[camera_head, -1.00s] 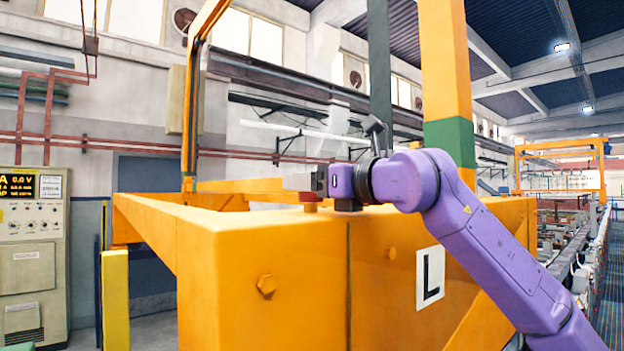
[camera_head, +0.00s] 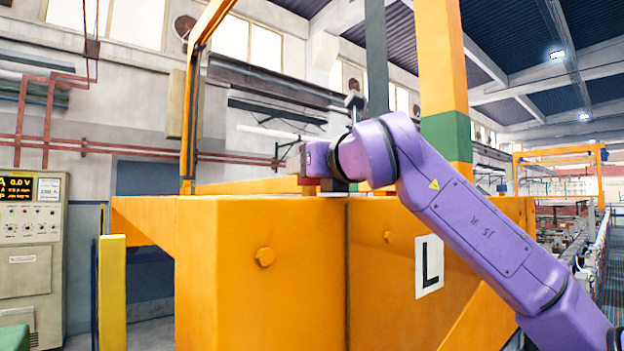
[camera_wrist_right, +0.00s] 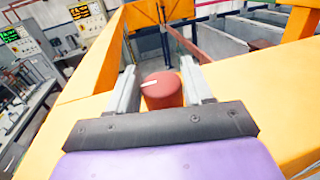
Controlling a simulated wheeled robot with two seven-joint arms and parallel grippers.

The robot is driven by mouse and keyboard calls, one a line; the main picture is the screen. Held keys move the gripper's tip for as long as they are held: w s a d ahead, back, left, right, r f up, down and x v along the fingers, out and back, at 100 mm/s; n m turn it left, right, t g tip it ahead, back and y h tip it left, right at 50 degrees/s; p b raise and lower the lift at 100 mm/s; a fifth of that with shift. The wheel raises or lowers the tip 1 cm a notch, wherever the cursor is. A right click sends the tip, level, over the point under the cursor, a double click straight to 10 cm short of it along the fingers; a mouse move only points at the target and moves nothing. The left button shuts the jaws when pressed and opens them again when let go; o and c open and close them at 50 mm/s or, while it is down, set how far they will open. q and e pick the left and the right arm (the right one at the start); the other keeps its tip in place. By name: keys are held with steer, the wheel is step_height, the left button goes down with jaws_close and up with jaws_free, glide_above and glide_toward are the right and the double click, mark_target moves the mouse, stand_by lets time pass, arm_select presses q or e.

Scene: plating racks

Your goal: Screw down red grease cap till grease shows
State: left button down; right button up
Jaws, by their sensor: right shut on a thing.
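The red grease cap (camera_wrist_right: 162,90) shows in the right wrist view as a short red cylinder with a pale mark on its top. My right gripper (camera_wrist_right: 160,82) has one finger on each side of the cap and is shut on it. In the head view my right arm comes in from the right, and the wrist is over the top of the orange frame (camera_head: 240,250). The fingers and cap are mostly hidden there behind the wrist. No grease can be made out. My left gripper is not in view.
An orange post with a green band (camera_head: 446,135) rises behind my right arm. A control cabinet (camera_head: 32,245) with lit readouts stands at the left. A yellow post (camera_head: 112,290) stands beside the orange frame. A white plate marked L (camera_head: 429,266) is on the frame's front.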

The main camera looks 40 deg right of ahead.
steer(key=shift+m+g+h+b, duration=0.3)
steer(key=shift+m+h+b, duration=0.25)
steer(key=shift+m+h, duration=0.85)
steer(key=shift+h, duration=0.4)
steer(key=o, duration=0.9)
steer(key=shift+w, duration=0.15)
steer(key=shift+o, duration=0.2)
steer(key=shift+w+f, duration=0.1)
steer(key=shift+w, duration=0.15)
steer(key=b+v, duration=0.4)
steer(key=v, duration=0.5)
steer(key=shift+s+a+f+b, duration=0.1)
steer(key=shift+s+b, duration=0.3)
steer(key=shift+s+a, duration=0.1)
steer(key=shift+s, duration=0.25)
